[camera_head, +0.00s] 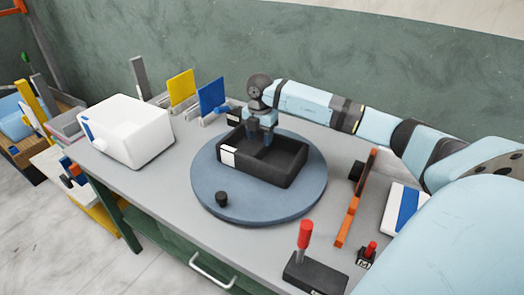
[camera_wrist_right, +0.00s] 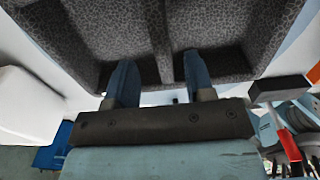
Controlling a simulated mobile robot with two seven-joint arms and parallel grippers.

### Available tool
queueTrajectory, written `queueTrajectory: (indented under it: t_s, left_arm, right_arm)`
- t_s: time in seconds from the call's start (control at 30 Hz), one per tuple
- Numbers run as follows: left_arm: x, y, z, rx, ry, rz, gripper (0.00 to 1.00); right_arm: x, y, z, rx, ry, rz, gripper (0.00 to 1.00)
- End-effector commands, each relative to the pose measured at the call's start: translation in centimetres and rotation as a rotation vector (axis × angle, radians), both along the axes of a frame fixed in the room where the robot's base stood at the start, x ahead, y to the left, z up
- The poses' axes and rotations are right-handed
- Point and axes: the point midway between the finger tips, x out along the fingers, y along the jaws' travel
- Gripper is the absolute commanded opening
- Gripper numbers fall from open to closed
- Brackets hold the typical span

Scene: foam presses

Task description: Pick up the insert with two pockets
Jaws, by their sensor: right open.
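The insert with two pockets (camera_head: 262,171) is a dark rectangular foam block with a divider across its middle. It lies on the round blue-grey turntable (camera_head: 214,193), and a white label shows on its left end. In the right wrist view, the insert's speckled grey divider (camera_wrist_right: 158,38) runs between the two pockets. My right gripper (camera_head: 262,136) points down at the insert's far side. Its blue fingers (camera_wrist_right: 158,72) are open, one on each side of the divider's line. I cannot tell whether they touch the foam. My left gripper is not in view.
A white box (camera_head: 130,130) is at left, with yellow (camera_head: 181,88) and blue (camera_head: 211,95) panels behind. An orange bar (camera_head: 348,220) and a red-handled device (camera_head: 305,235) are at right.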

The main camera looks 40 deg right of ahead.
Motion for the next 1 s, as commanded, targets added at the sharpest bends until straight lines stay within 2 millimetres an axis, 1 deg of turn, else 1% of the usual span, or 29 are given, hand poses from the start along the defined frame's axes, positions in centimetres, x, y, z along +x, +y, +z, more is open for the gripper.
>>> queueTrajectory:
  t_s: [0.1, 0.23, 0.3, 0.5, 0.57, 0.6, 0.67, 0.7, 0.73, 1.0]
  left_arm:
    - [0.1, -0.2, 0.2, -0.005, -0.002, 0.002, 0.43]
    - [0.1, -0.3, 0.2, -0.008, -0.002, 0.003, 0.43]
    - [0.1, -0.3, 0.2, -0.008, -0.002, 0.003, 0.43]
    - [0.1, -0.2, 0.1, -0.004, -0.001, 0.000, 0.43]
    - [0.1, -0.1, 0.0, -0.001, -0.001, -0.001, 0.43]
    - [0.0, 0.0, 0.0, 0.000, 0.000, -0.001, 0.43]
    - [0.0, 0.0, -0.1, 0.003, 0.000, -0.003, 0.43]
    - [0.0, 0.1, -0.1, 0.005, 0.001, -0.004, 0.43]
    - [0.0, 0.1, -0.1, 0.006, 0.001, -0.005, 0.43]
    - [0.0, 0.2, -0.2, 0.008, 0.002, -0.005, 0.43]
  right_arm:
    - [-0.2, -0.2, -1.9, 0.001, 0.005, 0.000, 0.49]
    - [-0.2, -0.2, -3.8, 0.001, 0.003, 0.001, 0.49]
    - [-0.2, -0.2, -4.2, 0.001, 0.001, 0.001, 0.49]
    - [-0.2, -0.2, -4.3, 0.000, 0.001, 0.001, 0.49]
    - [-0.2, -0.2, -4.3, 0.000, 0.001, 0.001, 0.35]
    - [-0.2, -0.2, -4.2, 0.000, 0.001, 0.001, 0.26]
    - [-0.2, -0.2, -4.2, 0.000, 0.001, 0.001, 0.12]
    - [-0.2, -0.2, -4.2, 0.000, 0.001, 0.001, 0.03]
    - [-0.2, -0.2, -4.2, 0.000, 0.001, 0.001, 0.00]
    - [-0.2, -0.2, -4.2, 0.000, 0.001, 0.000, 0.00]
